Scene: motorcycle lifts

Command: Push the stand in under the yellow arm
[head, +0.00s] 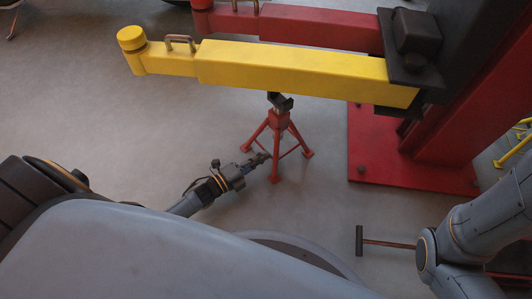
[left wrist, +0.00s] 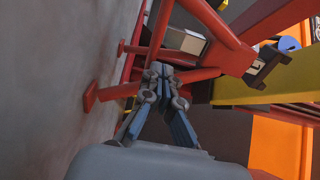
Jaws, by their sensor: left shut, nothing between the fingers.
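The red stand (head: 279,124) stands upright on splayed legs, with a dark saddle on top close to the near lower edge of the yellow arm (head: 290,69). Whether the saddle is fully beneath the arm is unclear. My left gripper (head: 264,157) is shut and empty, low beside the stand's near-left legs. In the left wrist view its fingertips (left wrist: 160,72) are close to the stand's red legs (left wrist: 195,74); contact cannot be told. The stand's dark saddle (left wrist: 266,66) lies near the yellow arm (left wrist: 283,84) there. My right gripper is not in view.
A red lift base plate (head: 380,165) and post stand right of the stand. Another red arm (head: 310,27) runs behind the yellow one. A T-shaped thing with a dark head (head: 359,241) lies at lower right, partly hidden by my right arm. Floor left of the stand is clear.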

